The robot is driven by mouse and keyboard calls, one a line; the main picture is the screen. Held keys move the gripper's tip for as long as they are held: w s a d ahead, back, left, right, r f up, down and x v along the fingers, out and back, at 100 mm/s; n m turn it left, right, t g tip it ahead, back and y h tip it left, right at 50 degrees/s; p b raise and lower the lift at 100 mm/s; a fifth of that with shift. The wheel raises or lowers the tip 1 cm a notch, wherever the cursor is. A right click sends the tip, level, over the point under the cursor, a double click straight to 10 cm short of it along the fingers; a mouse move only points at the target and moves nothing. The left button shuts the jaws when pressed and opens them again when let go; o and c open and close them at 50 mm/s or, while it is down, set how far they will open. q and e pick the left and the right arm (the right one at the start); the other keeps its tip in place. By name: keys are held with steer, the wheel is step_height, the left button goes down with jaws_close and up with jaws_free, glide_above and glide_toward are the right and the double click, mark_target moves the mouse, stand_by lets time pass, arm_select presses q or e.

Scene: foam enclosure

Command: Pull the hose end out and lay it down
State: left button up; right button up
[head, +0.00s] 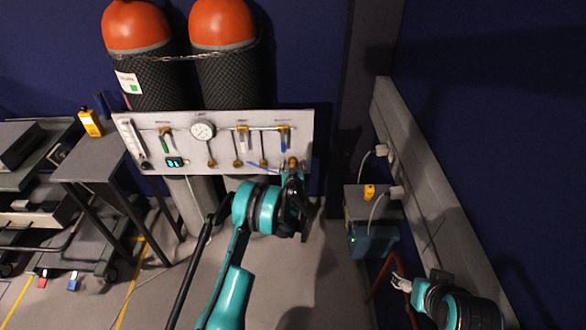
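A pale panel (222,118) stands in front of two gas cylinders, with a round gauge (203,131), a pipe and several valves on it. A short blue hose piece (262,168) shows at the panel's lower right, next to a brass fitting (292,163). My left gripper (292,178) is up at this fitting, in front of the panel's lower right part. Its fingers are dark and small here, and I cannot tell whether they hold the hose end. My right gripper (400,284) is low at the right, away from the panel; its finger opening is unclear.
Orange-topped cylinders (136,28) stand behind the panel with a chain across them. A grey side table (92,160) with a yellow bottle (90,122) and a cart (85,235) are at left. A grey-blue box (373,240) stands by the right wall. Some floor is clear.

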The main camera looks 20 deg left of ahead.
arm_select(q)
steer(key=shift+s, duration=0.1)
steer(key=v, duration=1.1)
steer(key=shift+s+d, duration=0.15)
steer(key=shift+s, duration=0.2)
steer(key=shift+r, duration=0.2)
